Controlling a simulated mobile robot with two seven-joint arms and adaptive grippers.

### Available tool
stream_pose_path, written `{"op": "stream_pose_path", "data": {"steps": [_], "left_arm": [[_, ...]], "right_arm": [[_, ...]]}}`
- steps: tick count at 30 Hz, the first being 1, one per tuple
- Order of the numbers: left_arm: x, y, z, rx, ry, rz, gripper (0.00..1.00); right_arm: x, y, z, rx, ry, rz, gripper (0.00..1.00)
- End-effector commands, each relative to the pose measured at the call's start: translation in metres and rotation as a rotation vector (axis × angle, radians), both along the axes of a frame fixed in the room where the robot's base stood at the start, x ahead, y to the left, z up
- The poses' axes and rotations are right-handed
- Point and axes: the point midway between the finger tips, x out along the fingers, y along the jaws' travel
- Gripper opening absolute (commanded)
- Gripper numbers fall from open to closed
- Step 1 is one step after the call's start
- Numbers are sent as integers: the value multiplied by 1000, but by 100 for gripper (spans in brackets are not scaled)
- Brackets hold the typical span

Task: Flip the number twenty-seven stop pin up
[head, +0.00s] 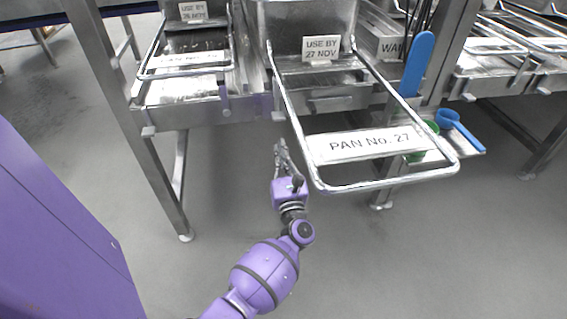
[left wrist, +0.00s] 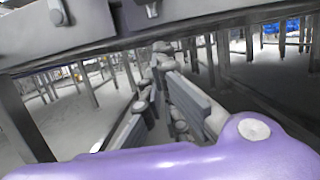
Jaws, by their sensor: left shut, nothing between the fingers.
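The pan number 27 slot holds a wire-handled frame with a "PAN No. 27" label (head: 365,143), sticking out from the rack. A small metal tab (head: 278,115) sits on the rack's front rail just left of this frame; I cannot tell for sure that it is the number 27 stop pin, or its tilt. My left gripper (head: 281,148) is shut and empty below this tab, left of the frame's handle. In the left wrist view its fingers (left wrist: 160,72) point forward under the rail (left wrist: 200,25). My right gripper is not in view.
A "USE BY 27 NOV" card (head: 321,48) stands behind the frame. The neighbouring frame (head: 187,60) is at left, with a rack leg (head: 166,170) below. A blue paddle (head: 417,64) and blue scoop (head: 448,118) are at right. Floor below is clear.

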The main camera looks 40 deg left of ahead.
Motion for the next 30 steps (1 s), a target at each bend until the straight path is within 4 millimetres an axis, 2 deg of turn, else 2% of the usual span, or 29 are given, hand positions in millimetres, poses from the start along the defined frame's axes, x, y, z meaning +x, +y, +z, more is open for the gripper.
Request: {"op": "stream_pose_path", "data": {"steps": [3, 6, 9, 24, 30], "left_arm": [[14, 16, 8, 1, -2, 0, 0], [12, 14, 28, -1, -3, -2, 0], [12, 14, 38, -1, -2, 0, 0], [12, 14, 45, 1, 1, -1, 0], [12, 14, 71, 0, -3, 0, 0]], "right_arm": [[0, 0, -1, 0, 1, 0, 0], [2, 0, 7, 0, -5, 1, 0], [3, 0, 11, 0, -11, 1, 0], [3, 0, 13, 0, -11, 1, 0], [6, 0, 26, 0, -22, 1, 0]]}}
